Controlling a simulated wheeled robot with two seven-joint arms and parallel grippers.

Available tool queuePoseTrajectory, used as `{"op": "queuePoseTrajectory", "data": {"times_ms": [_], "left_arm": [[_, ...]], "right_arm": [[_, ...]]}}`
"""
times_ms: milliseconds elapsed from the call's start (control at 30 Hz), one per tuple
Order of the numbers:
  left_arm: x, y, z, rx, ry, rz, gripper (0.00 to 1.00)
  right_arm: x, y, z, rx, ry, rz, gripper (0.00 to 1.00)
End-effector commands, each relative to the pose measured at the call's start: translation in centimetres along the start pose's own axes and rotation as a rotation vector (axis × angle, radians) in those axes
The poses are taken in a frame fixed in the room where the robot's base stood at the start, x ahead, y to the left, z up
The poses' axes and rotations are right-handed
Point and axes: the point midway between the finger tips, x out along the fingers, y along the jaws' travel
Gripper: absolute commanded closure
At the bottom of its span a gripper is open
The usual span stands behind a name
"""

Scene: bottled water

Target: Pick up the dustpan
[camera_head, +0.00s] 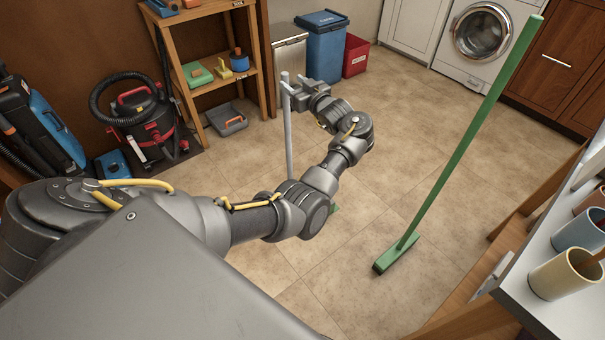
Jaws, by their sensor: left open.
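The dustpan seems to be the upright one with a long grey handle (288,135). A bit of green (334,209) shows on the floor beside my arm and may be its pan; my left forearm hides most of the lower part. My left gripper (291,90) is open at the upper part of the handle. Its fingers look to be around or right beside the handle; I cannot tell whether they touch it. My right gripper is not in view.
A green broom (455,160) stands tilted on the right. A grey tray (226,121) lies by the wooden shelf (195,12). Bins (322,50) stand behind; a vacuum (145,115) is at left. A counter with cups (565,274) is at right. The middle floor is clear.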

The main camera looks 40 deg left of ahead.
Motion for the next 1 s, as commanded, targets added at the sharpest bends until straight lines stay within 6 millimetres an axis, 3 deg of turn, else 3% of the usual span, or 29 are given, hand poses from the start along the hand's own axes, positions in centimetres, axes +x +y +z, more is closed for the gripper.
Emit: {"op": "queuePoseTrajectory", "data": {"times_ms": [367,667,1000], "left_arm": [[4.7,-0.1,0.6,0.000,0.001,-0.002,0.54],[5.1,-0.1,0.6,0.000,0.000,0.000,0.54],[5.1,-0.1,0.6,0.000,0.000,0.000,0.97]], "right_arm": [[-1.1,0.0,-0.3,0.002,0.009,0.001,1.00],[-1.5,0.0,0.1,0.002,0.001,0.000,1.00],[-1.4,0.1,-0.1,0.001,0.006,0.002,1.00]]}}
